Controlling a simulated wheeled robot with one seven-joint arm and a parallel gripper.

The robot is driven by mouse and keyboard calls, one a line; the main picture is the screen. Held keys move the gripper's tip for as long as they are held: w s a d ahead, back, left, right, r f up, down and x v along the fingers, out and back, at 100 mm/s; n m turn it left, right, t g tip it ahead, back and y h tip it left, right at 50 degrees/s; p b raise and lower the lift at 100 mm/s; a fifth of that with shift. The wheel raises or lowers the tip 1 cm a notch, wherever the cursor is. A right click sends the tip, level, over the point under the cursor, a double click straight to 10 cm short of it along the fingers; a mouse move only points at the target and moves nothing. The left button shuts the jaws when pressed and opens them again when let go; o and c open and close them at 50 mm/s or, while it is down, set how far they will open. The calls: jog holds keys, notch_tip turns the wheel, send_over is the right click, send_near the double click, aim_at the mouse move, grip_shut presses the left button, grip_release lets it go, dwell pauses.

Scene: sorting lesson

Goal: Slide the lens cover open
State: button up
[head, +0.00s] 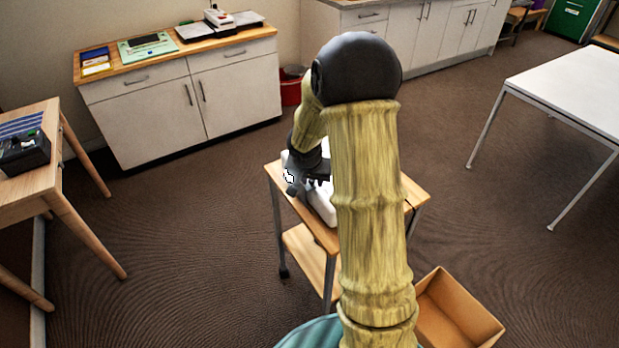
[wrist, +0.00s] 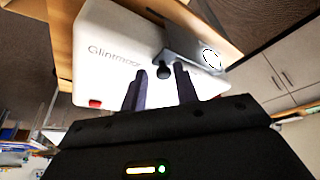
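A white device (wrist: 110,55) with grey lettering and a red button (wrist: 95,103) lies on the small wooden cart; in the head view its white body (head: 322,207) is partly hidden by my arm. A grey plate (wrist: 190,45), which looks like the lens cover, sits at its right end in the wrist view and bears a white round mark. A small dark knob (wrist: 163,71) stands beside the plate. My gripper (wrist: 158,72) has its two fingers apart, with the knob between or just beyond the tips; contact cannot be told. In the head view my gripper (head: 312,181) is at the device.
The wooden cart (head: 413,190) stands on open brown carpet. A cardboard box (head: 458,310) is on the floor to its right. A wooden table (head: 50,150) is at left, a white table (head: 570,90) at right. Cabinets (head: 150,115) line the back wall, with a red bin (head: 291,92) beside them.

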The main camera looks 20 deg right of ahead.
jog(key=shift+o, duration=0.6)
jog(key=shift+w, duration=0.1)
jog(key=p+v, duration=0.1)
jog(key=v, duration=1.6)
jog(key=shift+r, duration=0.2)
jog(key=s+a+f+n+y+p, duration=0.1)
jog(key=s+a+f+n, duration=0.1)
jog(key=s, duration=0.5)
jog(key=s+a+f+n+g+y+p, duration=0.1)
jog(key=s+a+f+n+p, duration=0.1)
jog(key=s+a+n, duration=0.3)
jog(key=s, duration=0.3)
jog(key=shift+a+f+y, duration=0.25)
jog(key=shift+a+y, duration=0.05)
